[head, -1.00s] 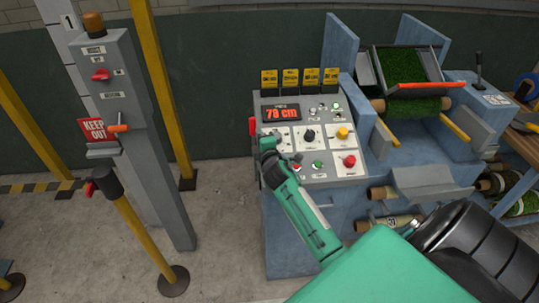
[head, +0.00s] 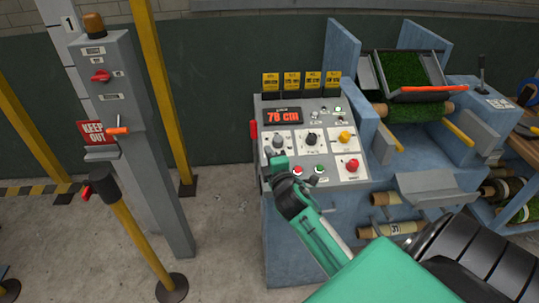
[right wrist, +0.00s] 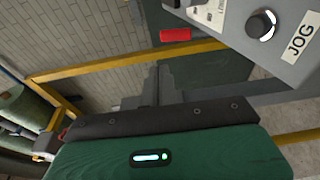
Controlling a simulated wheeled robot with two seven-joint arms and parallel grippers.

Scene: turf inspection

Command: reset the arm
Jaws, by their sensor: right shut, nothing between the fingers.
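My right arm comes in from the lower right in the head view. Its gripper (head: 277,163) is shut and empty in front of the left part of the control panel (head: 330,171), near the grey knob (head: 278,141). Whether it touches the panel is hard to tell. In the right wrist view, a black knob (right wrist: 261,24) beside a JOG label (right wrist: 300,41) is close by at the upper right. My left gripper is not in view.
The panel carries a red display (head: 283,115), a yellow button (head: 345,137) and a red button (head: 352,165). A turf machine with a green roll (head: 420,108) stands to the right. A grey post (head: 150,150) and a yellow-and-black stanchion (head: 140,235) stand left, with open floor between them and the panel.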

